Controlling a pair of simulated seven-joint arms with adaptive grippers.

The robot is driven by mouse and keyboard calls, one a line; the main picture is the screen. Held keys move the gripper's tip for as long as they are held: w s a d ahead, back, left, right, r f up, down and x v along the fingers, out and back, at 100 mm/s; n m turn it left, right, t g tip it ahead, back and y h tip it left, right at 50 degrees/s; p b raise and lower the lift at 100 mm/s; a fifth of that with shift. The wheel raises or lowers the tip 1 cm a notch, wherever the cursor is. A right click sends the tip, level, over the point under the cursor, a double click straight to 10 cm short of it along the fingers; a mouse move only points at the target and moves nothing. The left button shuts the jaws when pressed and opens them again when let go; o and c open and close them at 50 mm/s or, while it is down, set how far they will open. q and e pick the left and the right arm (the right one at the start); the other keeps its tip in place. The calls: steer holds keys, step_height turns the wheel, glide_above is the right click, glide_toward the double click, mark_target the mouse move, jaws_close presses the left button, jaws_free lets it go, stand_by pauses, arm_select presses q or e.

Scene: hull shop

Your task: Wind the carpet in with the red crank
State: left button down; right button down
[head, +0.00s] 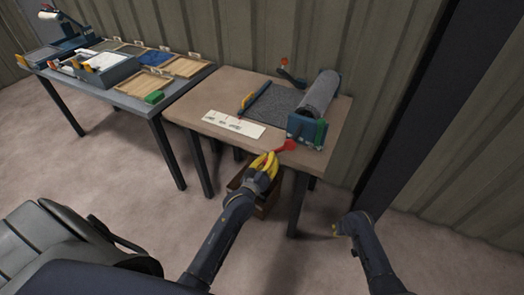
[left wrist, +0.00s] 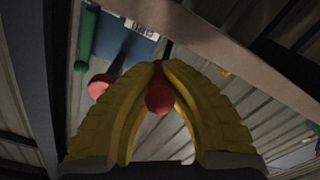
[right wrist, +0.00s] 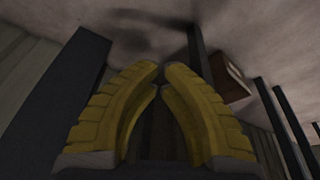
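The grey carpet (head: 275,103) lies partly flat on the brown table, its far part wound on a roller (head: 320,92) at the right. A blue bracket (head: 297,127) with a green part (head: 320,133) stands at the roller's near end. The red crank (head: 288,146) sticks out there, over the table's front edge. My left gripper (head: 269,161) is shut on its handle; in the left wrist view the red knob (left wrist: 160,98) shows between the yellow fingers, the red hub (left wrist: 99,86) left of them. My right gripper (head: 338,229) is shut and empty, low, away from the table.
A white marked strip (head: 233,124) and a blue bar (head: 257,95) lie left of the carpet. A brown box (head: 266,203) sits under the table. A second table (head: 130,102) with trays stands left. A grey chair (head: 50,240) is at lower left. The floor at right is clear.

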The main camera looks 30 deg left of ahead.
arm_select(q)
steer(key=shift+r, duration=0.1)
arm_select(e)
steer(key=w+a+r+n+t, duration=0.1)
steer(key=w+a+r, duration=0.2)
steer(key=w+r, duration=0.6)
steer(key=w+a+r+n, duration=0.1)
steer(key=w+a+r, duration=0.35)
steer(key=r, duration=0.85)
steer(key=w+a+r+n, duration=0.1)
steer(key=w+r, duration=0.2)
steer(key=r, duration=0.6)
steer(key=w+a+r+n+t+h, duration=0.1)
steer(key=w+r, duration=0.1)
steer(key=r, duration=0.7)
steer(key=w+a+r, duration=0.2)
steer(key=w+r, duration=0.1)
steer(key=r, duration=0.7)
steer(key=s+a+f+n+g+y, duration=0.2)
steer(key=s+a+n+g, duration=0.15)
steer(key=s+a, duration=0.85)
steer(key=s+a+f+n+g+y, duration=0.2)
steer(key=s+a+n, duration=0.3)
steer(key=s+a, duration=0.7)
step_height(320, 180, down, 11)
steer(key=w+a, duration=0.2)
steer(key=shift+a, duration=0.2)
steer(key=shift+f, duration=0.1)
